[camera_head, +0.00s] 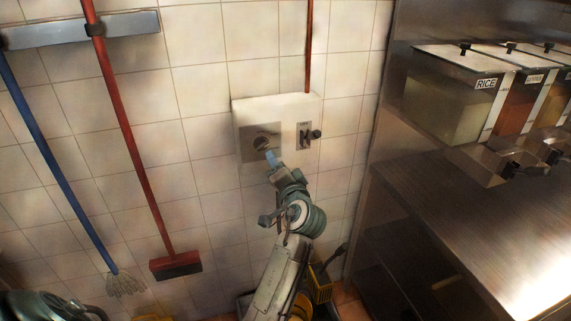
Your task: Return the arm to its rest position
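My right arm reaches up from the bottom middle toward the tiled wall. Its gripper (272,158) is at the white wall box (277,108), just below and right of the round dial (263,143) on the box's left plate. I cannot tell whether the fingertips touch the dial or the plate. The fingers are small and seen from behind, so their opening is unclear. A dark part at the bottom left corner looks like my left arm; its gripper is out of view.
A black-knobbed switch (306,136) is right of the dial. A red broom (148,200) and a blue mop (60,170) hang at left. At right are a steel counter (480,215) and food bins (450,100). A yellow bucket (320,283) stands low beside my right arm.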

